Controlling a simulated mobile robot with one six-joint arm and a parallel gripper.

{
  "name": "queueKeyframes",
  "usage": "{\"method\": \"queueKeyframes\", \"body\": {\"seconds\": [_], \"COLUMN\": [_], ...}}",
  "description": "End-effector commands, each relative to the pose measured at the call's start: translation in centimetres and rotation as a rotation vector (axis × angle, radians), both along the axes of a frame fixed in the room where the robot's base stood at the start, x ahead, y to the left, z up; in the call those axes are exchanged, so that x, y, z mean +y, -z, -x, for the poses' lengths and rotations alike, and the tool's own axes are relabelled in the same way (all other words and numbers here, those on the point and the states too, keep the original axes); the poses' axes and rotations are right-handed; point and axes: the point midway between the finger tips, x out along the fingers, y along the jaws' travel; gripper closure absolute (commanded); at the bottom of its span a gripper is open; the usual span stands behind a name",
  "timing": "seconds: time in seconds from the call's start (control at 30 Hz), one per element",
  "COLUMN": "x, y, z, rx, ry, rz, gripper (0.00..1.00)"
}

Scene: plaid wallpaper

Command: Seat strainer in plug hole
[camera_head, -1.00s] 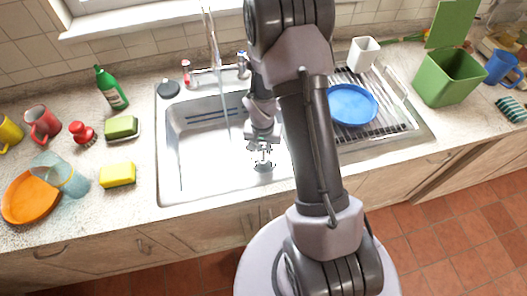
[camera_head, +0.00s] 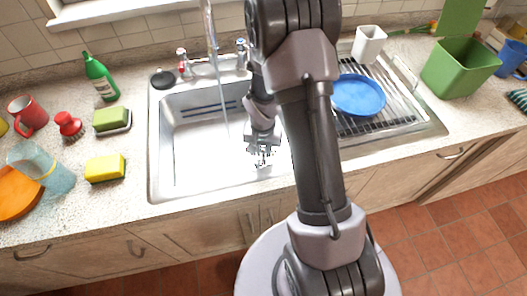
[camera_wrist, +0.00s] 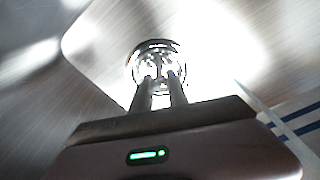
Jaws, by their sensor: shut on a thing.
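The sink basin (camera_head: 185,165) is bright steel, with water running from the tap (camera_head: 208,30) into it. My gripper (camera_head: 262,158) reaches down into the basin on its right side. In the wrist view my gripper (camera_wrist: 160,78) is shut on the strainer (camera_wrist: 150,52), a round shiny metal piece at the fingertips. Glare surrounds the strainer, and the plug hole cannot be made out apart from it. I cannot tell whether the strainer touches the basin floor.
A black plug (camera_head: 163,79) lies at the basin's back left corner. A blue plate (camera_head: 357,95) and a white cup (camera_head: 368,44) stand on the drainer at right. A yellow sponge (camera_head: 105,168) and a green bottle (camera_head: 100,78) are on the left counter.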

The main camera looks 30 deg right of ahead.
Motion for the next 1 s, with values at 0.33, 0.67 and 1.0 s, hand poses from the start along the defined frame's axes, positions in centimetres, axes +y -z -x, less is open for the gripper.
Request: {"method": "queueKeyframes", "body": {"seconds": [0.33,0.67,1.0], "x": [0.0,0.0,0.5], "y": [0.1,-0.1,-8.6], "z": [0.0,0.0,0.6], "rx": [0.0,0.0,-0.004], "ry": [0.001,0.001,0.001], "rz": [0.0,0.0,0.002], "gripper": [0.63,0.59,0.59]}}
